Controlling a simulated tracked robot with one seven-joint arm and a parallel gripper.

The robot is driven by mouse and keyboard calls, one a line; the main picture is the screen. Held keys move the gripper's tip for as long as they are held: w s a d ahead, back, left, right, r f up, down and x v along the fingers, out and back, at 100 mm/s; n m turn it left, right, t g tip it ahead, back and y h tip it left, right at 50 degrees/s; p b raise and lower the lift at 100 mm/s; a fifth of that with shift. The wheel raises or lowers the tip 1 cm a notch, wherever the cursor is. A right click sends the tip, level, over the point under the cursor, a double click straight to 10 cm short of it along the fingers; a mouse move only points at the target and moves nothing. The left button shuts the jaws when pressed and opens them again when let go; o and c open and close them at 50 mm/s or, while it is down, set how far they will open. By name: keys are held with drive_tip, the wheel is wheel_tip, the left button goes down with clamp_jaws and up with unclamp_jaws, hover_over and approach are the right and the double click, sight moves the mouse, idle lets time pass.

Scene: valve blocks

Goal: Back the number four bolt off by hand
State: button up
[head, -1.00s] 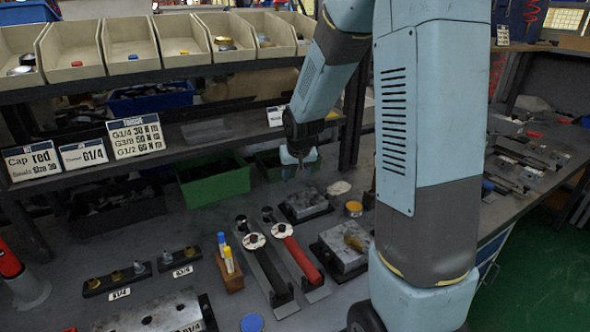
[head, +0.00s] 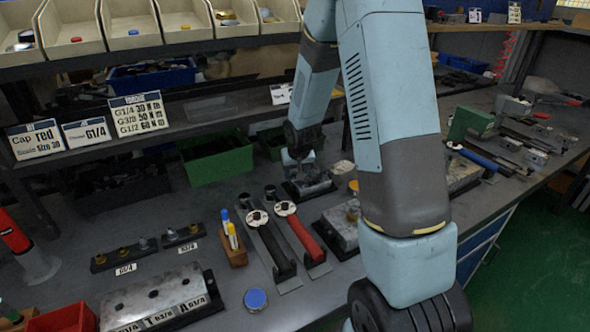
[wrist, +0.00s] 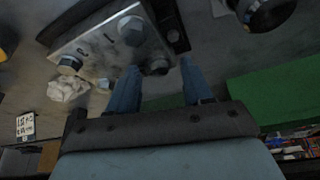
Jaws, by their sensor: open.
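A metal block (head: 308,186) with bolts on its top sits on the bench below my wrist in the head view. In the wrist view the same block (wrist: 97,47) shows at upper left. It has a large hex bolt head (wrist: 131,30), another bolt at its left edge (wrist: 68,64) and a darker bolt (wrist: 157,67) at its near edge. Marks on the block are too unclear to read, so I cannot tell which bolt is number four. My gripper (wrist: 160,78) is open and empty; its two blue fingers lie either side of the darker bolt in the picture. Contact cannot be told.
Two torque wrenches, one black-handled (head: 270,240) and one red-handled (head: 302,232), lie left of my arm. Another block (head: 340,228) is partly behind my arm. A green bin (head: 215,160) stands behind, under the shelf. A crumpled white cloth (wrist: 67,89) lies beside the bolted block.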

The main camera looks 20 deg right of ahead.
clamp_jaws()
idle(0.5)
drive_tip(key=shift+s+d+f+n+y, duration=0.15)
drive_tip(key=shift+n+y, duration=0.35)
drive_tip(key=shift+n, duration=0.8)
drive_tip(key=shift+w+d+n+y, duration=0.15)
drive_tip(key=shift+n+y, duration=0.35)
drive_tip(key=shift+n, duration=0.8)
drive_tip(key=shift+n+g+y, duration=0.3)
drive_tip(key=shift+n+g, duration=0.1)
drive_tip(key=shift+n, duration=0.6)
drive_tip(key=shift+d+n+g+y, duration=0.2)
drive_tip(key=shift+n+g+y, duration=0.25)
drive_tip(key=shift+n, duration=1.35)
drive_tip(key=n, duration=0.1)
drive_tip(key=n+g, duration=0.1)
drive_tip(key=n, duration=0.1)
drive_tip(key=n+y, duration=0.1)
drive_tip(key=n, duration=0.1)
drive_tip(key=shift+w+g, duration=0.35)
drive_tip(key=n, duration=0.2)
drive_tip(key=n+g, duration=0.1)
drive_tip(key=n, duration=0.1)
drive_tip(key=n+g, duration=0.1)
drive_tip(key=n, duration=0.1)
drive_tip(key=shift+w, duration=0.25)
